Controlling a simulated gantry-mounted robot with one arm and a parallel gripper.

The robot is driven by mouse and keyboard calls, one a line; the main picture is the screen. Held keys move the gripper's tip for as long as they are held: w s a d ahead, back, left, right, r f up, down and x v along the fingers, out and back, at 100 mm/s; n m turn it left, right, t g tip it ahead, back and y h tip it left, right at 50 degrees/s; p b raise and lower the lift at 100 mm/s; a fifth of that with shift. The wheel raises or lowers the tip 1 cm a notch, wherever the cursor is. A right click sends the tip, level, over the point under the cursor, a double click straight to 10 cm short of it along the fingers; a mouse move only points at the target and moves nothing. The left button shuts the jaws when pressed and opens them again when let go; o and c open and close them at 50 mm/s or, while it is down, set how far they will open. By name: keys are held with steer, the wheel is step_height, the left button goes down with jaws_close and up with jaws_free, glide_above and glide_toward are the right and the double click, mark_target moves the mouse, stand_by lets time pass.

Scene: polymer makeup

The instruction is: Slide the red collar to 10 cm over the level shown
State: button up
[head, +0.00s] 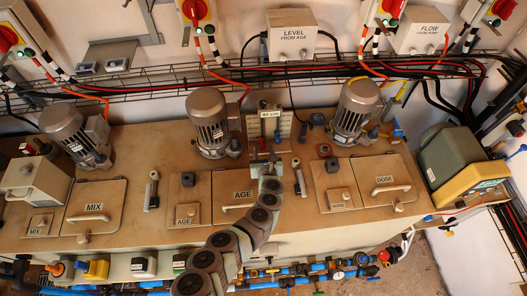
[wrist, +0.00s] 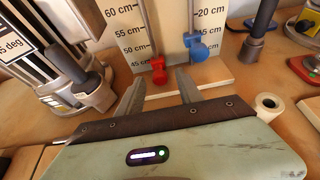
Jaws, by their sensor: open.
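The red collar (wrist: 158,70) sits low on the left rod in the wrist view, roughly beside the 45 cm mark. A blue collar (wrist: 197,47) sits on the right rod, a little higher in the picture. Both rods stand before a pale scale board (wrist: 172,25), also seen at the back in the head view (head: 284,122). Contact is not visible.
A motor (head: 208,118) stands left of the board and another (head: 355,110) to its right. The AGE hatch (head: 232,192) lies in front. A LEVEL FROM AGE box (head: 292,38) hangs on the wall. A white roll-shaped part (wrist: 268,104) lies right of my gripper.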

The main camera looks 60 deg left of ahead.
steer(key=shift+c, duration=0.2)
jaws_close()
stand_by(1.1)
